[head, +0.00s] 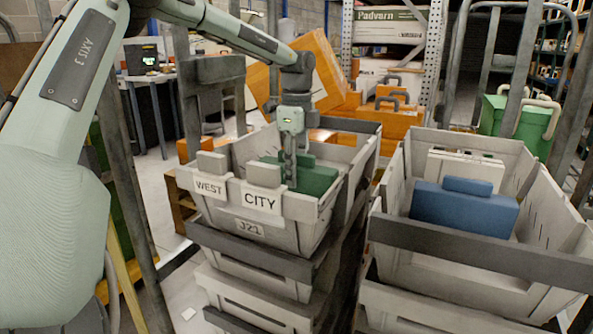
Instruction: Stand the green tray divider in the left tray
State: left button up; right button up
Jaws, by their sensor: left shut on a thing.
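The left tray (308,237) is a pale grey tray at the top of a stack, left of centre. My left gripper (290,175) points down into it from above and is shut on the green tray divider (318,181). The divider is within the tray's walls, behind the front wall, and looks roughly upright. Its lower edge is hidden, so I cannot tell whether it touches the tray floor. My right gripper is not in view.
White cards reading WEST (209,187) and CITY (262,198) hang on the left tray's front. A second tray (440,274) on the right holds a blue divider (464,211) and a white one (462,167). Grey uprights stand close around the trays.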

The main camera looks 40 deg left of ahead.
pick_arm(q)
jog(key=o, duration=1.2)
notch_tip(320, 180, up, 12)
jog(key=shift+r, duration=0.1)
